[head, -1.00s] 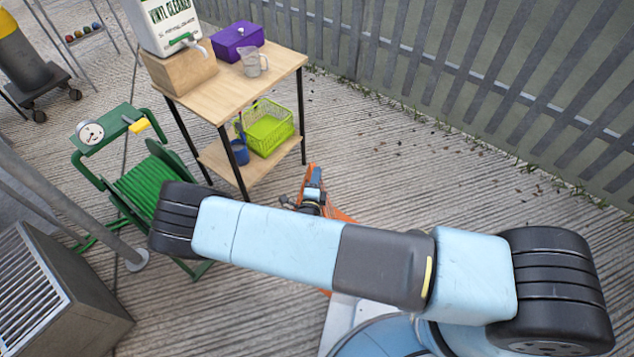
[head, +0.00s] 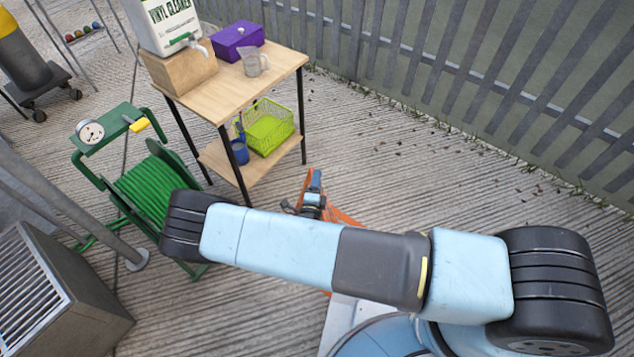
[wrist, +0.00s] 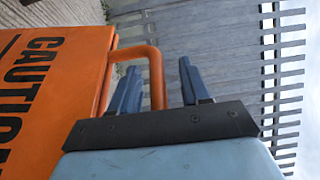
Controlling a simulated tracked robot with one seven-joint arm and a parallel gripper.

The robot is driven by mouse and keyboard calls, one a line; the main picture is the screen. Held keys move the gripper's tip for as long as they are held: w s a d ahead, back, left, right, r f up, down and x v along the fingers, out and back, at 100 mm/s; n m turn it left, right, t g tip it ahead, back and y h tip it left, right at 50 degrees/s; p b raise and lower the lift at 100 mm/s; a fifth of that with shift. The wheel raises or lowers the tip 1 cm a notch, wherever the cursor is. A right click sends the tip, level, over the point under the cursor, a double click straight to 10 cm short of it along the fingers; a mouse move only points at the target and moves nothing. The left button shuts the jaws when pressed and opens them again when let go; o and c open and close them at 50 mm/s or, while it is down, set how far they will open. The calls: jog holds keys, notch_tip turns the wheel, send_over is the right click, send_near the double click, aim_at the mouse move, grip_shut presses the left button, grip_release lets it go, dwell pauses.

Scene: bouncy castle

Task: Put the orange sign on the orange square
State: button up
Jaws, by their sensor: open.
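The orange sign with black CAUTION lettering (wrist: 45,75) fills the left of the wrist view. It has an orange loop handle (wrist: 152,62) on its edge. My gripper (wrist: 158,82) is open, and the handle stands between its two blue fingers in that view. I cannot tell whether either finger touches it. In the head view the sign (head: 343,217) shows only in part behind my arm, and my gripper (head: 314,180) is beside its upper edge. No orange square is visible in either view.
A wooden table (head: 285,66) holds a purple box (head: 237,40), a clear jug (head: 254,62) and a white cleaner container (head: 165,22). A green hose reel (head: 150,190) stands at left. A slatted fence (head: 480,70) runs along the back.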

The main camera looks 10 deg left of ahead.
jog(key=shift+s, duration=0.1)
jog(key=s+d, duration=0.1)
jog(key=s, duration=1)
jog(key=shift+s, duration=0.4)
